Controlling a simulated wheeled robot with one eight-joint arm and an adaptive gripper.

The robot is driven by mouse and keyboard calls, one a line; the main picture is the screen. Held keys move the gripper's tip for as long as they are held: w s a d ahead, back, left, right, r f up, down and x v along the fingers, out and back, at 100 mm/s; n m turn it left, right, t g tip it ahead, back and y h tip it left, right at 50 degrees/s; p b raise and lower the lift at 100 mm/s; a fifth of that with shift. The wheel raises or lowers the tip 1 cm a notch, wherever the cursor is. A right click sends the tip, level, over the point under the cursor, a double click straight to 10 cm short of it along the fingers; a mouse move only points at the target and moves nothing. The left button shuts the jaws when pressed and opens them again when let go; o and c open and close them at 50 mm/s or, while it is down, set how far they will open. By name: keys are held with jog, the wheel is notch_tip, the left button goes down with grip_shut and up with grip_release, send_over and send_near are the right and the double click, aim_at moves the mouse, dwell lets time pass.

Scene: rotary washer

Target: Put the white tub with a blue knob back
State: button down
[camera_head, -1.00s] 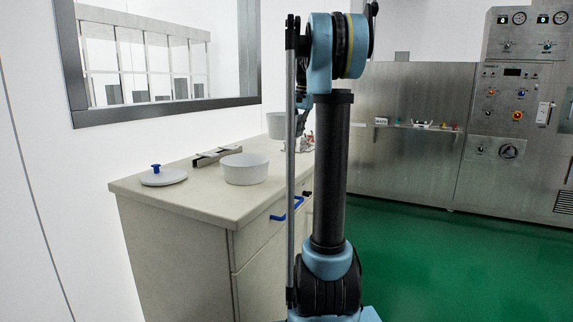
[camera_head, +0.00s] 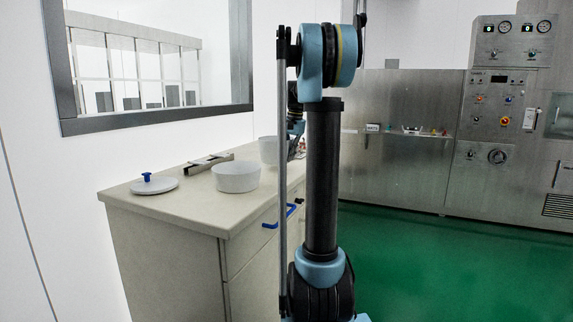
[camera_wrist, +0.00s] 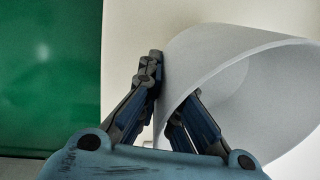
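A white tub (camera_head: 268,151) is at the far part of the counter, partly behind my arm. In the wrist view the tub (camera_wrist: 225,55) fills the upper right, and its wall passes between the fingers of my gripper (camera_wrist: 174,88). My gripper is shut on that wall, one finger outside and one inside. I cannot tell whether the tub's base touches the counter. No knob shows on this tub. A flat white lid with a blue knob (camera_head: 154,185) lies at the counter's left end. A second white tub (camera_head: 236,178) stands open nearer the front edge.
The pale counter (camera_head: 190,208) has a dark-and-silver bar-like object (camera_head: 207,163) behind the second tub. Blue handles (camera_head: 280,217) stick out at its front. A wall with a window frame stands behind. Green floor (camera_head: 420,265) is open to the right, before steel machines.

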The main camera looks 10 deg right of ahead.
jog(key=shift+f, duration=1.45)
jog(key=c, duration=1.8)
grip_release()
notch_tip(320, 180, up, 12)
jog(key=d, duration=0.1)
jog(key=s+a+f+n, duration=0.2)
jog(key=s+f, duration=0.4)
jog(key=s, duration=0.5)
jog(key=s+a+f+n, duration=0.25)
jog(key=s+f, duration=0.25)
jog(key=s, duration=0.6)
jog(key=s+a+f+n+t+h, duration=0.1)
jog(key=s+a+f+n, duration=0.1)
jog(key=s+f, duration=1.6)
notch_tip(320, 180, down, 4)
jog(key=shift+s+a+r+n, duration=0.15)
jog(key=shift+s+a+n, duration=0.1)
jog(key=shift+n, duration=0.2)
